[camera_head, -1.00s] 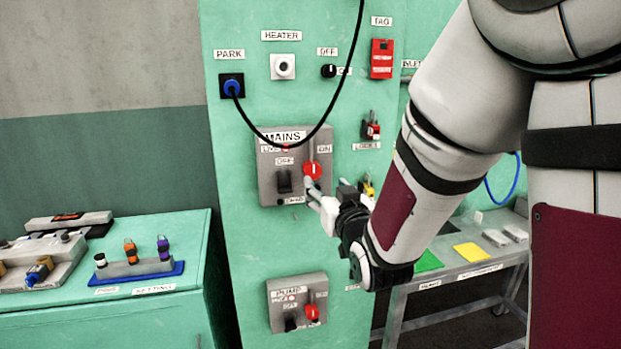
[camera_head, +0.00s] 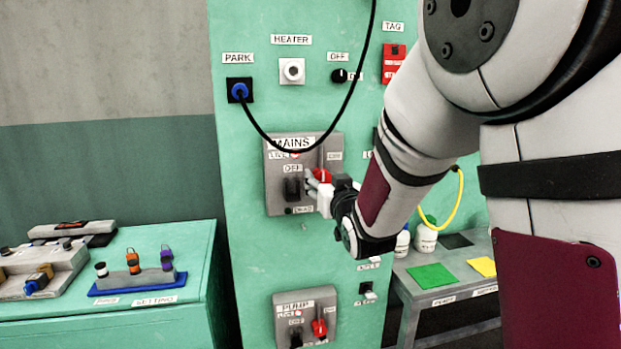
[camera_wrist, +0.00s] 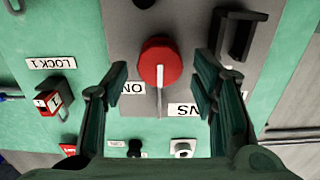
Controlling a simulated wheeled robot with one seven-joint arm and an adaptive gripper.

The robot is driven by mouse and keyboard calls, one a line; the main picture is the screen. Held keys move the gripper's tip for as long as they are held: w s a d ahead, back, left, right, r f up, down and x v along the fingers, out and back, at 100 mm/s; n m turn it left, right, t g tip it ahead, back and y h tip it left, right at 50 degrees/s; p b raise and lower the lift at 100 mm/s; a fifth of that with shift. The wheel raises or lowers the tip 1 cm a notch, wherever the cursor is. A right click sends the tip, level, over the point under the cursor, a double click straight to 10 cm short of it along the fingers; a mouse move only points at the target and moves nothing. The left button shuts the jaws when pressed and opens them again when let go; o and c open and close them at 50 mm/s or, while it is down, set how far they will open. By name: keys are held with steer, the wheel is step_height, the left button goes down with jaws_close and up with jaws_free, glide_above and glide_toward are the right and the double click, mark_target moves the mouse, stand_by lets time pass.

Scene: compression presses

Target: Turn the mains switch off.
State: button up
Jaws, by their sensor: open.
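The mains switch is a grey box (camera_head: 275,203) labelled MAINS on the green cabinet, with a round red knob (camera_head: 323,174). My gripper (camera_head: 315,187) is at the box's right side and partly covers the knob in the head view. In the wrist view my gripper (camera_wrist: 161,80) is open, one finger on each side of the knob, with gaps left and right. A black part (camera_head: 292,187) sits left of the knob.
A black cable (camera_head: 345,105) hangs in front of the cabinet, across the top of the mains box. The pump switch box (camera_head: 283,335) is below. A red lock (camera_wrist: 48,103) shows at left in the wrist view. A table (camera_head: 408,262) stands at right.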

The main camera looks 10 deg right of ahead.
steer(key=shift+w, duration=1)
jaws_close()
